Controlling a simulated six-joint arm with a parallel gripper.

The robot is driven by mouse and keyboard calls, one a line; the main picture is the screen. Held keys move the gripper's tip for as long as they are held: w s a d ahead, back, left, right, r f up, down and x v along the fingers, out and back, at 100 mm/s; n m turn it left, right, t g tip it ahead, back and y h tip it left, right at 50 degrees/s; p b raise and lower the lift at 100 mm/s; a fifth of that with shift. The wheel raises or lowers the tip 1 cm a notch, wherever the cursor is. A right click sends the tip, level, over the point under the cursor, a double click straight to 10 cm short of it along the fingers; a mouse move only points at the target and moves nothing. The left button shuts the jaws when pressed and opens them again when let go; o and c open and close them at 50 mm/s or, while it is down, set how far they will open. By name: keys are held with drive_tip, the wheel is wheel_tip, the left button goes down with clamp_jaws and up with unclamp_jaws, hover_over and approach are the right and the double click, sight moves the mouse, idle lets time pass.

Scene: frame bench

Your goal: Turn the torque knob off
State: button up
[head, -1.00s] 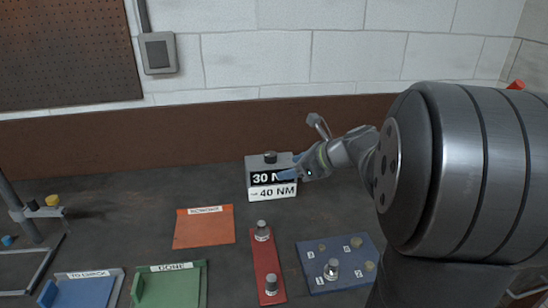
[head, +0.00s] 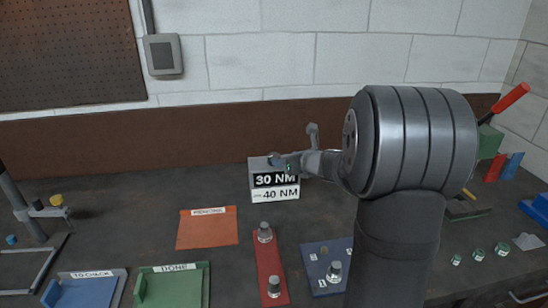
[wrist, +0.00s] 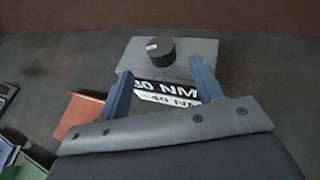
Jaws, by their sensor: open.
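The torque box (head: 262,180) is a grey block at the back of the bench, with a black plate reading 30 NM and a white plate reading 40 NM on its front. The dark round torque knob (wrist: 160,50) stands on its top, with a small white mark at its left side. In the head view my gripper (head: 283,165) is at the box's top and hides most of the knob. In the wrist view my gripper (wrist: 160,78) is open, its two blue fingers spread in front of the box. The knob is beyond the fingertips, roughly centred between them, with nothing gripped.
An orange tray (head: 208,229), a green DONE tray (head: 185,290) and a blue tray (head: 85,292) lie at the front left. A red strip (head: 268,258) and a blue board (head: 318,252) bear metal parts. A stand (head: 35,212) is far left.

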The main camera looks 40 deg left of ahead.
sight(275, 157)
drive_tip(key=x, duration=0.9)
drive_tip(key=c, duration=1)
